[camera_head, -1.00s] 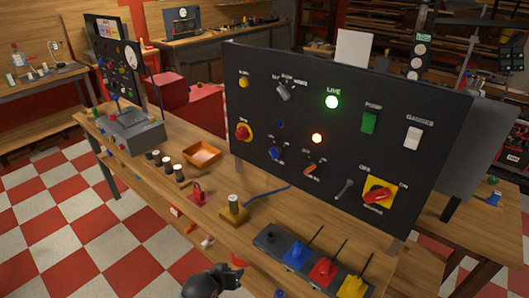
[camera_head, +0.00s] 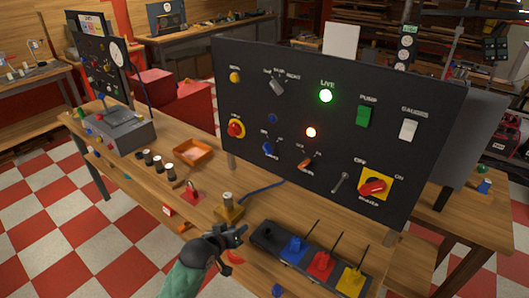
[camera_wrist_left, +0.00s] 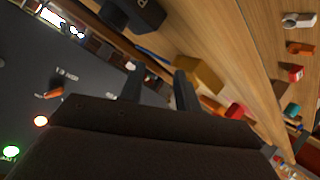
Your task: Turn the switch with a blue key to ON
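The switch with a blue key (camera_head: 268,149) is on the lower left part of the black panel (camera_head: 235,95), left of a switch with an orange key (camera_head: 305,163). The key's exact pointing and its small labels are too small to read. My left gripper (camera_head: 241,235) is low in front of the bench, below and apart from the panel. In the left wrist view its two fingers (camera_wrist_left: 158,70) stand apart with nothing between them. The blue-key switch cannot be made out there, but the orange key (camera_wrist_left: 50,94) shows at left. My right gripper is not in view.
A yellow block with a peg (camera_head: 228,208) and a dark tray of coloured pieces (camera_head: 268,238) with upright rods are close to my left gripper. A red padlock-like piece (camera_head: 192,194) and an orange tray (camera_head: 193,152) lie farther left. A red-and-yellow rotary switch (camera_head: 374,186) is at the panel's right.

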